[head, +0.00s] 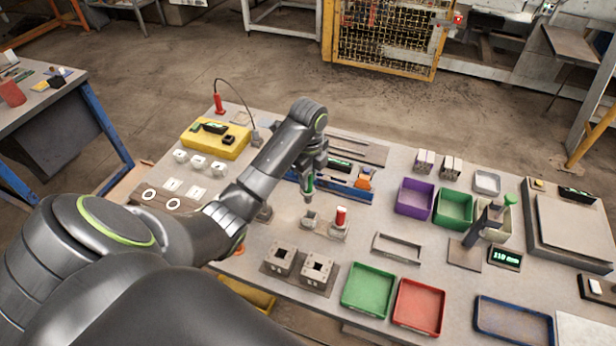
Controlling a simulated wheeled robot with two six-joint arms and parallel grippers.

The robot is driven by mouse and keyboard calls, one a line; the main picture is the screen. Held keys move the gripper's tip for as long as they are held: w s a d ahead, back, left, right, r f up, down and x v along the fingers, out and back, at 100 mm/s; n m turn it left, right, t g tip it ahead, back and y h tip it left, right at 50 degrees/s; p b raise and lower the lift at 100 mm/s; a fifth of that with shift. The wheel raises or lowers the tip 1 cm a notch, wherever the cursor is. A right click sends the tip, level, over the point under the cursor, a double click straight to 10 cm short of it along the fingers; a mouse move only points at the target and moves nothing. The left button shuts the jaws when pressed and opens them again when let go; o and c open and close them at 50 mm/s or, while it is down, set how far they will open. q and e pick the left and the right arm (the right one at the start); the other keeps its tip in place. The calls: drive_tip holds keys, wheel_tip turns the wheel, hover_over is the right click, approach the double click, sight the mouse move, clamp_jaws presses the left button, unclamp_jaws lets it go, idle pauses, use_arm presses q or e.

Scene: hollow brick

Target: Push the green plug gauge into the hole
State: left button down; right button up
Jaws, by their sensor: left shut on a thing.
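My left gripper (309,176) is shut on the green plug gauge (309,186), which it holds upright with its grey tip pointing down. The tip appears just above a small grey block (310,221) on a stand; a dark opening shows at the block's top. I cannot tell the exact gap or alignment between tip and opening. A red plug gauge (341,214) stands upright in the holder (333,233) just right of that block. My right gripper is not in view.
A blue rack (350,192) lies close behind. Green (367,290) and red (418,306) trays stand at the front right. A purple tray (414,199) is farther right.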

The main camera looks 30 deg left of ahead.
sight(311, 190)
use_arm(q)
drive_tip(key=shift+w+d+f, duration=0.15)
drive_tip(key=shift+w+d, duration=0.05)
drive_tip(key=shift+w, duration=0.35)
drive_tip(key=shift+w+f, duration=0.1)
drive_tip(key=shift+f, duration=0.05)
drive_tip(key=shift+s+d+f, duration=0.1)
drive_tip(key=shift+s+f, duration=0.35)
drive_tip(key=shift+s, duration=0.05)
drive_tip(key=shift+s+f, duration=0.15)
drive_tip(key=shift+f, duration=0.15)
drive_tip(key=f, duration=0.3)
drive_tip(key=shift+w, duration=0.35)
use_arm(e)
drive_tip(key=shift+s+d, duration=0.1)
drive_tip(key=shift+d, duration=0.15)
use_arm(q)
drive_tip(key=shift+s, duration=0.2)
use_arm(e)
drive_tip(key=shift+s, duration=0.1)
use_arm(q)
drive_tip(key=shift+f, duration=0.4)
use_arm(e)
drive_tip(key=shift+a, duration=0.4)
